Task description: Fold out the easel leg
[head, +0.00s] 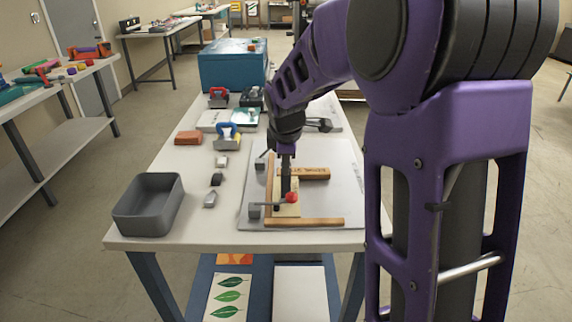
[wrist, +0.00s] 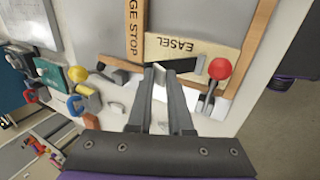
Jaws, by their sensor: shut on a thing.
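The easel (head: 288,210) is a pale wooden plate lying flat on a grey board. Its face reads "EASEL" in the wrist view (wrist: 200,49). My gripper (head: 285,193) points down over the plate, and its fingertips also show in the wrist view (wrist: 156,68) at the plate's edge. The fingers are close together and shut on a thin part there, which I take to be the easel leg; the fingers hide most of it. A red ball knob (wrist: 219,68) on a dark lever sits just beside the fingertips; it also shows in the head view (head: 291,197).
Wooden strips (head: 310,222) frame the plate, and a stop block (head: 315,174) lies behind it. An empty grey bin (head: 148,204) stands front left. Small blocks and tools lie between bin and board. A blue box (head: 233,65) stands farther back.

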